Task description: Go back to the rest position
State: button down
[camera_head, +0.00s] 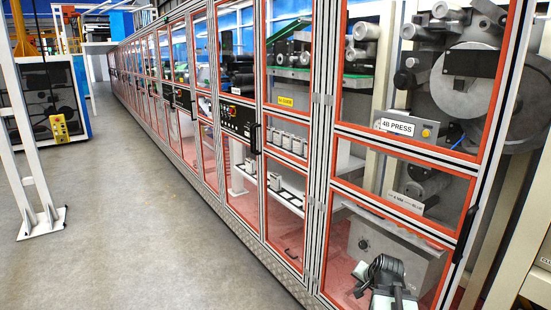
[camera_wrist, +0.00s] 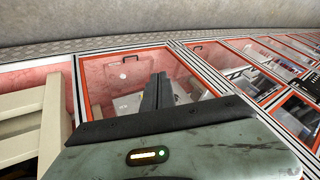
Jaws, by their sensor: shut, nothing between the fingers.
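My gripper (camera_wrist: 160,78) shows in the wrist view as two dark fingers side by side, pressed together with nothing between them. They point toward the red-framed clear lower panels of the machine enclosure (camera_wrist: 181,45). In the head view, a dark part of my arm (camera_head: 386,268) shows low at the right, in front of the enclosure's lower panel (camera_head: 340,250). I cannot tell the distance between the fingers and the panel.
The long enclosure (camera_head: 320,130) runs from the right foreground to the far left, with a "4B PRESS" label (camera_head: 397,127). A white post (camera_head: 42,222) stands on the floor at left. The grey floor (camera_head: 130,240) between them is clear.

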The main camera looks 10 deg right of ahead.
jog(key=s+a+f+n+g, duration=0.1)
jog(key=s+a+n+g, duration=0.1)
jog(key=a, duration=0.8)
jog(key=s+a+f+n+g+y, duration=0.1)
jog(key=a+n, duration=0.4)
jog(key=a, duration=0.5)
jog(key=s+a+f+n+g, duration=0.2)
jog(key=s+a+n+g, duration=0.1)
jog(key=a, duration=0.7)
jog(key=shift+f+n+g, duration=0.2)
jog(key=shift+n+g, duration=0.1)
jog(key=shift+g, duration=0.1)
jog(key=shift+s, duration=0.1)
